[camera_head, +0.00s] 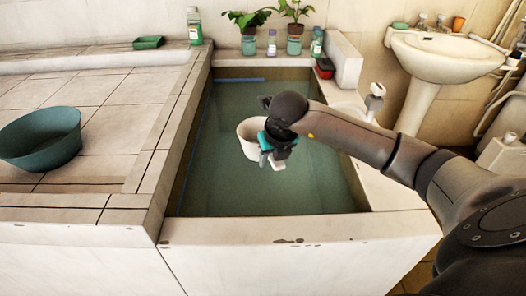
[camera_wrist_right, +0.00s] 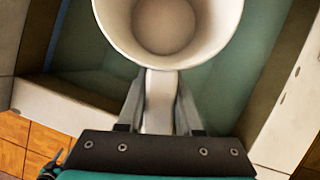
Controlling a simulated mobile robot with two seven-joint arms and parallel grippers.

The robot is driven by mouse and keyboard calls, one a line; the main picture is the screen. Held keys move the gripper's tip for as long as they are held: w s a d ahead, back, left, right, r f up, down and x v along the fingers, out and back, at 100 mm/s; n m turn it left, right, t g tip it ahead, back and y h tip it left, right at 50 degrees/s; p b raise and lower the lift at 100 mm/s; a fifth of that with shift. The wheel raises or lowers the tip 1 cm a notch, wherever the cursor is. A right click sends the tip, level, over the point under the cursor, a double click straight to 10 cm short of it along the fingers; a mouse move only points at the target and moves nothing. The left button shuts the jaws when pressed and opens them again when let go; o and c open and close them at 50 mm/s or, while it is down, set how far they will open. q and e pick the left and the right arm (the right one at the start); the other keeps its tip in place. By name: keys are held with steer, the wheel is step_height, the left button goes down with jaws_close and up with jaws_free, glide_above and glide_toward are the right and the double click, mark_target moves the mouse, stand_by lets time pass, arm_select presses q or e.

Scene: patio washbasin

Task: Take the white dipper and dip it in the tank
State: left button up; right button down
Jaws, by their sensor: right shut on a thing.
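The white dipper (camera_head: 249,139) is over the tank's water in the head view, partly hidden behind my right gripper (camera_head: 272,160). My right gripper is shut on the dipper's handle. In the right wrist view the dipper's round cup (camera_wrist_right: 168,52) opens towards the camera and looks empty, and its handle (camera_wrist_right: 159,100) lies between the two fingers of the right gripper (camera_wrist_right: 160,112). The tank (camera_head: 300,233) is a pale tiled basin filled with green water (camera_head: 225,185). Whether the dipper touches the water, I cannot tell. My left gripper is not in view.
A teal basin (camera_head: 40,140) sits on the tiled ledge at left. Potted plants (camera_head: 248,38) and bottles, one a green bottle (camera_head: 194,27), line the back ledge. A white sink (camera_head: 445,55) stands at right. Water around the dipper is clear of objects.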

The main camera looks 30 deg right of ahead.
steer(key=shift+w+d, duration=0.1)
steer(key=shift+w, duration=0.1)
steer(key=shift+f+m, duration=0.25)
steer(key=shift+m, duration=0.05)
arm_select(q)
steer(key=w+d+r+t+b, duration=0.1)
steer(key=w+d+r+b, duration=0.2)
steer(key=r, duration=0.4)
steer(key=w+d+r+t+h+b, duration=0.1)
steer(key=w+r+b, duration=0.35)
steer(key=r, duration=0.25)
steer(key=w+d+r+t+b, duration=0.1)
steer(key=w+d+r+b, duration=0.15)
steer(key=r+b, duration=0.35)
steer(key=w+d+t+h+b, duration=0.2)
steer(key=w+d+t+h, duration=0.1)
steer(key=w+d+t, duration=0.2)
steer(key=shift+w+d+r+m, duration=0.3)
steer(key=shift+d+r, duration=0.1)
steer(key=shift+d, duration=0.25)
arm_select(e)
step_height(320, 180, down, 20)
steer(key=g, duration=0.2)
steer(key=shift+s+f+g+y, duration=0.15)
steer(key=shift+s+g+y, duration=0.15)
steer(key=shift+y, duration=0.1)
